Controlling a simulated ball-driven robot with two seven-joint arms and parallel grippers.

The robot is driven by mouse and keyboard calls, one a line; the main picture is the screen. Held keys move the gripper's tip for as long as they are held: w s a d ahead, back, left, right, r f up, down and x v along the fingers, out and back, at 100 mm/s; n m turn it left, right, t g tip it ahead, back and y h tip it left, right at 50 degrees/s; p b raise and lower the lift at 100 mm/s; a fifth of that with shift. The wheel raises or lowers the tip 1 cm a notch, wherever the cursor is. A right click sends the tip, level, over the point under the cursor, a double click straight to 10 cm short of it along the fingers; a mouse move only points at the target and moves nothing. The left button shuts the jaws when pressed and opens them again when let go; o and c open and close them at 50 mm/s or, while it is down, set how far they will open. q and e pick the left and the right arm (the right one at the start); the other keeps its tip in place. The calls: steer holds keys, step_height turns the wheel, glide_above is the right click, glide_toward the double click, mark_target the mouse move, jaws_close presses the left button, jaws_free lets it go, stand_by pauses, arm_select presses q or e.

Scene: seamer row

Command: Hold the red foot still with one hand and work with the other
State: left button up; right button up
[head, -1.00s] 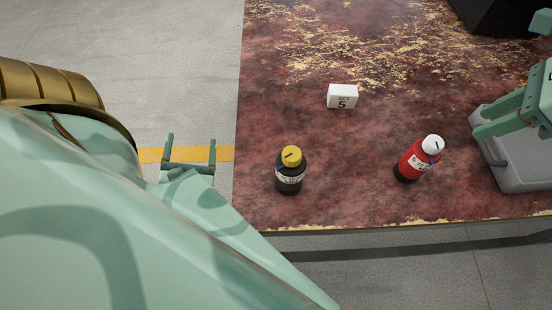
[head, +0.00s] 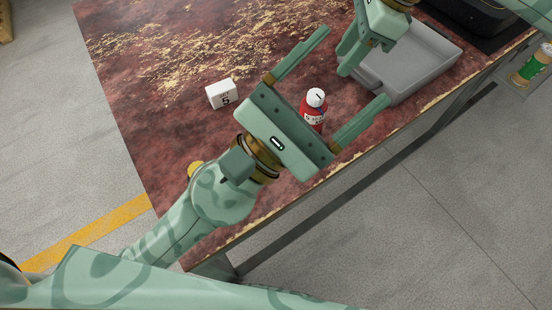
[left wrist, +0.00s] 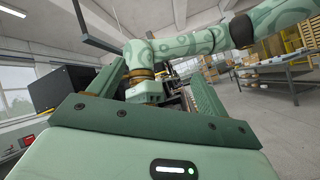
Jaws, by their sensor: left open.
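The only red object on the table is a red bottle (head: 314,118) with a white cap and a pale label; no separate red foot shows. My left gripper (head: 355,66) is open, its two fingers spread on either side of the bottle as seen from the head, with the palm near it. I cannot tell whether it touches. In the left wrist view its fingers (left wrist: 155,85) frame my other arm, and the bottle is not clear there. My right gripper (head: 346,62) hangs beyond the bottle, by the grey tray; its opening is unclear.
A grey tray (head: 440,46) lies at the right of the worn red table (head: 140,75). A white block marked 5 (head: 221,94) stands left of my left gripper. A yellow cap (head: 195,168) shows behind my left arm. A black bin (head: 480,14) is at top right.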

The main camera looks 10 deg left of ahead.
arm_select(q)
steer(key=d+f+g+h, duration=0.1)
steer(key=d+f+g, duration=0.1)
steer(key=n+t+y, duration=0.2)
steer(key=n+y, duration=1.1)
glide_toward(317, 107)
steer(key=f, duration=0.1)
steer(key=s+a+f, duration=0.2)
steer(key=f, duration=0.1)
steer(key=shift+s, duration=0.15)
steer(key=shift+a+f, duration=0.1)
steer(key=shift+f, duration=0.1)
steer(key=x, duration=1.6)
steer(key=shift+r, duration=0.15)
